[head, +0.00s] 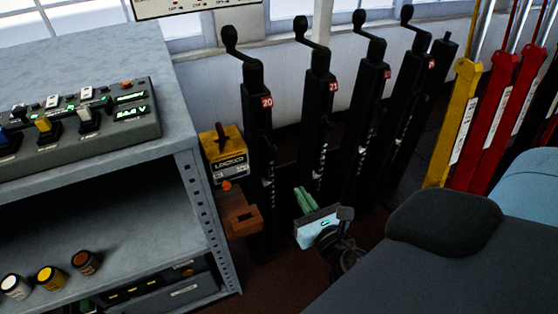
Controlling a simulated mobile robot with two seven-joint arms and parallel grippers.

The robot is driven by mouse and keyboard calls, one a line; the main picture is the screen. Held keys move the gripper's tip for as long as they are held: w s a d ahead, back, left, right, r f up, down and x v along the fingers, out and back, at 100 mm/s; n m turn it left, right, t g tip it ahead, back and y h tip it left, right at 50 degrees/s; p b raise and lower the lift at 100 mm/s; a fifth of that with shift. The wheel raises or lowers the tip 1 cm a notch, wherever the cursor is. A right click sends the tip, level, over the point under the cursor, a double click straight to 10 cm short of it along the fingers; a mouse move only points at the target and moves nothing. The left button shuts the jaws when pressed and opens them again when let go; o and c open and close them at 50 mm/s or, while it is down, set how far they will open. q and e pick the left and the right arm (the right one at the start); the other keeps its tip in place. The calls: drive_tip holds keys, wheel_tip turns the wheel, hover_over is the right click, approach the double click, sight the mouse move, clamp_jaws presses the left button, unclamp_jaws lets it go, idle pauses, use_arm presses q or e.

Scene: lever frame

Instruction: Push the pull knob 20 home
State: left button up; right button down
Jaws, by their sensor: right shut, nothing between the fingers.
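The black lever post with the red plate 20 (259,150) is the leftmost in the row. A yellow box (223,152) marked LOCKED is at its left side, with a small orange knob (227,185) low on its front. I cannot tell for sure that this is pull knob 20, and how far it stands out is unclear. My right gripper (302,192), with green fingers and a pale blue body, is shut and empty. It is to the right of the orange knob and apart from it, in front of the foot of post 21. My left gripper is out of view.
Post 21 (319,130) and more black posts stand close to the right. A brown block (240,218) juts out below the yellow box. A grey metal shelf (190,200) borders the left side. Yellow and red levers (490,120) stand at the far right.

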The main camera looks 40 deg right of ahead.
sight(275, 151)
drive_tip(key=p+x, duration=0.1)
drive_tip(key=x, duration=1.1)
drive_tip(key=shift+w, duration=0.65)
drive_tip(key=shift+x, duration=1.4)
drive_tip(key=shift+d+r, duration=0.1)
drive_tip(key=shift+r, duration=0.15)
drive_tip(key=shift+r, duration=0.1)
